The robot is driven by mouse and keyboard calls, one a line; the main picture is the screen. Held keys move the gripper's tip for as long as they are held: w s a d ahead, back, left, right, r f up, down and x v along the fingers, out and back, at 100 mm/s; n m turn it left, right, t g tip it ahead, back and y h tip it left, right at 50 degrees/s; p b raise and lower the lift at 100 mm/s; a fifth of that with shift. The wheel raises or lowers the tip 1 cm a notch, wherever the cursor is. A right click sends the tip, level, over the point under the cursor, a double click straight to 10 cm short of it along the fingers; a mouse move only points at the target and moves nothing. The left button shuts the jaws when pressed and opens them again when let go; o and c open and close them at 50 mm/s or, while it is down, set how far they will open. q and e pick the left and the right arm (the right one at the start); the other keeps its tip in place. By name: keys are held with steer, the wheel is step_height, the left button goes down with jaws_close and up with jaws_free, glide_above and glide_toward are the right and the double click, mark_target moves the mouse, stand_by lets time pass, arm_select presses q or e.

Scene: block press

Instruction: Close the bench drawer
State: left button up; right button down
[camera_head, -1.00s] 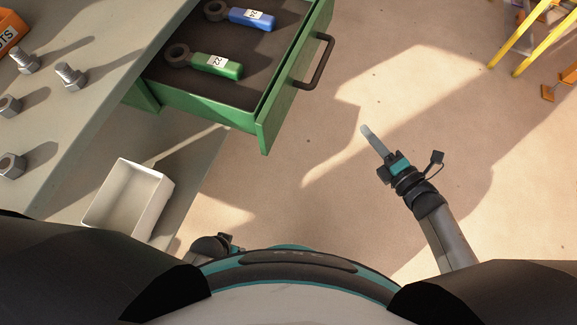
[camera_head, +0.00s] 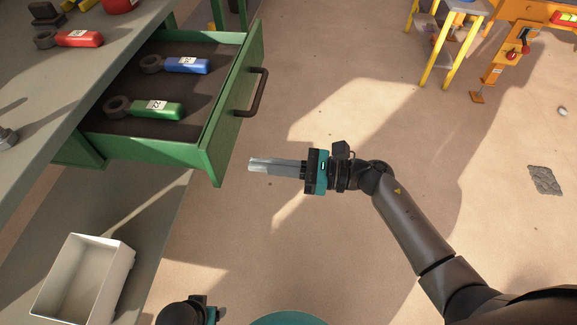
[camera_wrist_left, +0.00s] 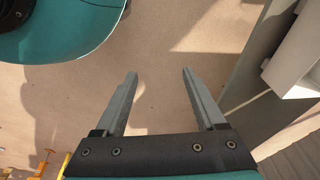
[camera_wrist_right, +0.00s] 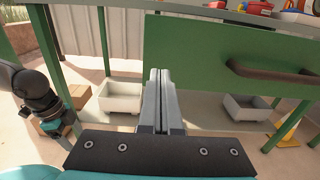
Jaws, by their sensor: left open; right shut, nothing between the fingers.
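The green bench drawer (camera_head: 232,110) stands pulled out from the grey workbench (camera_head: 60,110). Its dark handle (camera_head: 258,93) is on the front panel. Inside lie a blue-handled tool (camera_head: 186,65) and a green-handled tool (camera_head: 157,109). My right gripper (camera_head: 252,165) is shut and empty, just right of the panel's near end and nearer to me than the handle. In the right wrist view the drawer front (camera_wrist_right: 215,65) fills the area ahead, with the handle (camera_wrist_right: 272,74) to the right of the fingers. My left gripper (camera_wrist_left: 158,75) is open and empty, low by my base.
A white bin (camera_head: 82,280) sits below the bench at lower left. A red-handled tool (camera_head: 78,39) lies on the bench top. A yellow-legged stand (camera_head: 442,50) and orange equipment (camera_head: 505,50) are at the far right.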

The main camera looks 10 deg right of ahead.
mark_target(219, 160)
steer(key=x, duration=0.4)
steer(key=shift+w+a, duration=0.15)
steer(key=shift+a, duration=0.15)
steer(key=shift+w+a+b, duration=0.15)
steer(key=shift+a+b, duration=0.15)
steer(key=shift+a, duration=0.35)
arm_select(q)
steer(key=shift+w+d+r, duration=0.2)
steer(key=shift+w+r, duration=0.1)
steer(key=shift+r, duration=0.4)
